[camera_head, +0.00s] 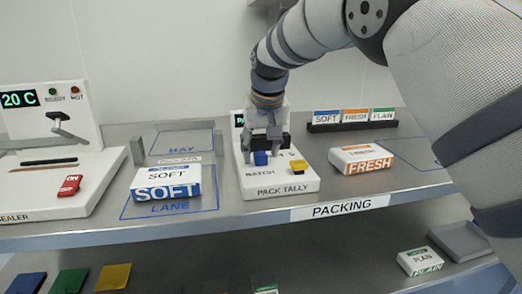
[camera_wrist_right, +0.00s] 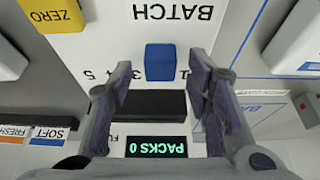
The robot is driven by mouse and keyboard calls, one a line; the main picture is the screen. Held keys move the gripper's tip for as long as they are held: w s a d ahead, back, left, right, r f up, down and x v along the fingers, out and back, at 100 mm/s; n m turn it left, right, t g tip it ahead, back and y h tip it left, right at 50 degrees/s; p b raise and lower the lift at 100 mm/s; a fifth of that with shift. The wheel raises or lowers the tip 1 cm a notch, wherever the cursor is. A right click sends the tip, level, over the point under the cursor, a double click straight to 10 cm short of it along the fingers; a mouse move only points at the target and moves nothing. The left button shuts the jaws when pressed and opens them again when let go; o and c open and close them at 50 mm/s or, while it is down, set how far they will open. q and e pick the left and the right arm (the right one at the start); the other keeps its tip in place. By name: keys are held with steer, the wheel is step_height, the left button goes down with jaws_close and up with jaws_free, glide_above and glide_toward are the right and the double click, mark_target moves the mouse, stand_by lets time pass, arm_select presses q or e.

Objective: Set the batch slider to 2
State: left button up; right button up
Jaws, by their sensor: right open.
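The pack tally panel (camera_head: 285,188) stands on the shelf and carries the batch slider. Its blue knob (camera_head: 260,158) also shows in the right wrist view (camera_wrist_right: 160,62), where the panel appears upside down. There the figures 3, 4 and 5 show to the knob's left and a 1 to its right; the knob covers the row between them. My right gripper (camera_head: 264,143) points down over the knob. In the wrist view its open fingers (camera_wrist_right: 160,78) stand either side of the knob, with gaps visible. My left gripper is out of view.
A yellow ZERO button (camera_wrist_right: 52,15) is on the same panel, whose display (camera_wrist_right: 157,145) reads PACKS 0. A SOFT pack (camera_head: 166,183) lies left of the panel and a FRESH pack (camera_head: 361,158) lies right. The sealer (camera_head: 60,180) stands at far left.

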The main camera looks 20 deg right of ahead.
steer(key=v, duration=1.1)
steer(key=shift+s+r, duration=0.2)
steer(key=shift+a, duration=0.1)
